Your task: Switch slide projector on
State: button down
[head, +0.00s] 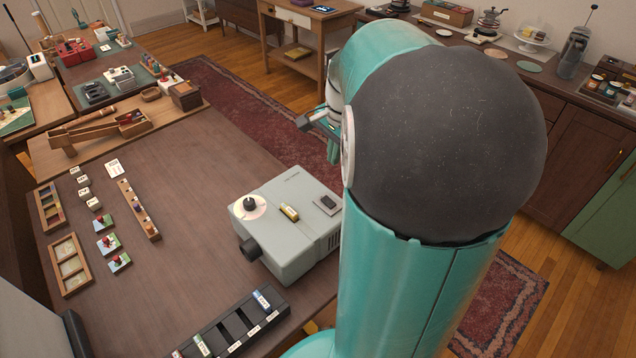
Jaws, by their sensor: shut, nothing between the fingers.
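The slide projector (290,240) is a pale grey box on the brown table, left of my arm. A black lens (249,249) sticks out at its left. Its top carries a round pale disc with a dark knob (249,203), a small brass-coloured piece (289,213) and a dark rectangular piece (327,203). I cannot tell which of these is the power switch, or its state. My gripper (304,123) is shut and empty, raised beyond the projector and apart from it. My arm hides part of the gripper and of the area right of the projector.
Left on the table (185,220) are wooden trays (70,263), small blocks and a peg rack (139,209). A black slotted tray (235,325) lies in front of the projector. The tabletop between is clear. A dark counter (548,125) stands at the right.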

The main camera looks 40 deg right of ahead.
aim_at(326, 198)
jog(key=f, duration=0.4)
jog(key=w+f, duration=0.1)
jog(key=f, duration=0.4)
jog(key=w+f, duration=0.1)
jog(key=f, duration=0.3)
jog(key=shift+f, duration=0.4)
jog(key=shift+a+f, duration=0.1)
jog(key=shift+w+f+g, duration=0.1)
jog(key=shift+g, duration=0.2)
jog(key=shift+s+r, duration=0.2)
jog(key=shift+s, duration=0.65)
